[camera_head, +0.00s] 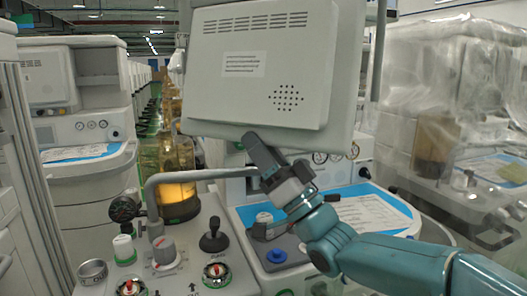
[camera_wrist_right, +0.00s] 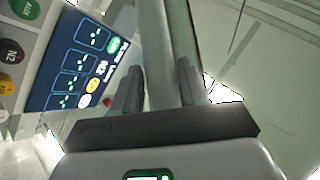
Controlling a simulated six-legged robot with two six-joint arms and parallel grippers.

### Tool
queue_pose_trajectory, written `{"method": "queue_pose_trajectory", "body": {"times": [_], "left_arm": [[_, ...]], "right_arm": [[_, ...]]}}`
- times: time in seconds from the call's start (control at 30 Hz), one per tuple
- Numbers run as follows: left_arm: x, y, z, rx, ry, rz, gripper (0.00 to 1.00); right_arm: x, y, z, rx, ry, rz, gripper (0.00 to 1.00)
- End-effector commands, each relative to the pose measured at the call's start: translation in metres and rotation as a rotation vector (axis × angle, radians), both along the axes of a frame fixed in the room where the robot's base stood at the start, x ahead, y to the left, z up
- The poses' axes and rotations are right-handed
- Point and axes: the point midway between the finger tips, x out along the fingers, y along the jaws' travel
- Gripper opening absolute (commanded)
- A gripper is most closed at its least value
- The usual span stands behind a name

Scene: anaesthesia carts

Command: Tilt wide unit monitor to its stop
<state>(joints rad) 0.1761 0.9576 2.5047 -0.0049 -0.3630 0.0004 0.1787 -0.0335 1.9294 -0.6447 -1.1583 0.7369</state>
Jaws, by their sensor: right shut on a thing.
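The wide unit's monitor (camera_head: 255,105) fills the upper middle of the head view. Its pale grey back faces me, with vent slots, a label and a patch of small holes, and it hangs slightly tilted. My right gripper (camera_head: 255,142) is at the monitor's lower edge. In the right wrist view the two dark fingers of the right gripper (camera_wrist_right: 160,80) lie on either side of the monitor's grey edge (camera_wrist_right: 157,45), shut on it. Part of the lit blue screen (camera_wrist_right: 82,62) shows left of the fingers there. My left gripper is out of view.
Below the monitor is a worktop with a grey bent tube (camera_head: 185,178), a black-knobbed lever (camera_head: 213,238) and several dials. A blue-edged sheet (camera_head: 370,212) lies behind my right arm. Another cart (camera_head: 85,150) stands left; a plastic-covered one (camera_head: 450,90) stands right.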

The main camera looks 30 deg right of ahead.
Motion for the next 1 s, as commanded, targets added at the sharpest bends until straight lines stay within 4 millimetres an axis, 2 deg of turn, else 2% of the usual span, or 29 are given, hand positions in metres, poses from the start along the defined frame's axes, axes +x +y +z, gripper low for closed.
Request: {"method": "queue_pose_trajectory", "body": {"times": [0.03, 0.07, 0.1, 0.13, 0.43, 0.57, 1.0], "left_arm": [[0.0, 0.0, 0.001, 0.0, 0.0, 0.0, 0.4], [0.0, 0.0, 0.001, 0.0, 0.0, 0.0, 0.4], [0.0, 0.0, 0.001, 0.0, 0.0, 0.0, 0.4], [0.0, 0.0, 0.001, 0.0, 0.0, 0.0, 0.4], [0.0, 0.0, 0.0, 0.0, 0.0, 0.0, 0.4], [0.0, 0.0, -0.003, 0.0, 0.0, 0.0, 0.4], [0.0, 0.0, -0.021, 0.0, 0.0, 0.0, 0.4]], "right_arm": [[0.0, 0.0, 0.001, 0.0, -0.001, -0.001, 0.0], [0.0, 0.0, 0.001, 0.0, -0.001, -0.001, 0.46], [0.0, 0.0, 0.001, 0.0, -0.001, -0.001, 0.59], [0.0, 0.0, 0.001, 0.0, -0.001, -0.001, 0.64], [-0.001, -0.001, 0.0, -0.001, -0.001, -0.002, 0.64], [-0.01, -0.004, -0.01, -0.002, 0.0, -0.004, 0.64], [-0.087, -0.028, -0.086, 0.0, 0.002, -0.007, 0.64]]}}
